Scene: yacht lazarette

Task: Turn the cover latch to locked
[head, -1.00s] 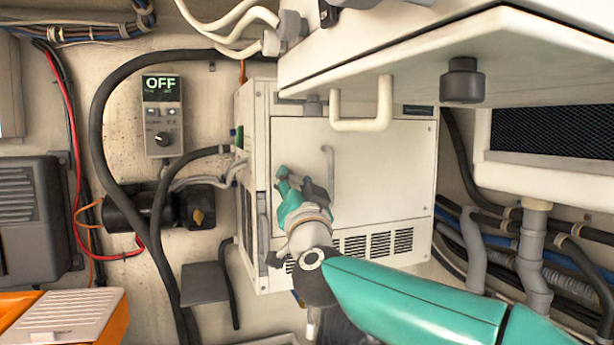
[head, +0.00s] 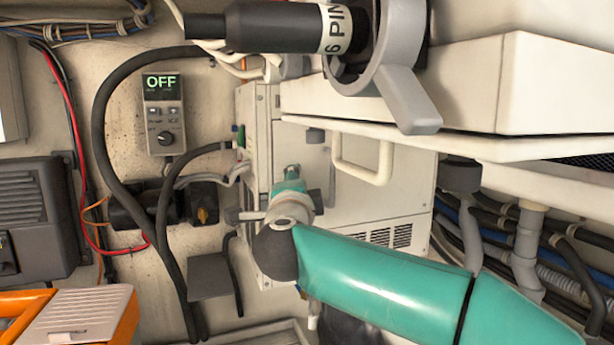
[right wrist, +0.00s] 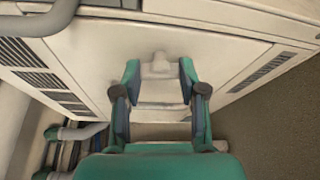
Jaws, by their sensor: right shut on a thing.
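The cover latch shows in the right wrist view as a pale grey knob (right wrist: 160,66) on a white panel, between the two fingers of my right gripper (right wrist: 159,80). The right gripper is shut on it. In the head view the right gripper (head: 291,172) is in front of the lower left of the white cabinet's front (head: 365,215), and the latch is hidden behind it. I cannot tell which way the latch is turned. My left gripper is not in view.
A large black connector marked "6 PIN" (head: 285,27) with a grey lever (head: 408,100) is close at the top. A control box reading OFF (head: 163,110) and dark hoses are left.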

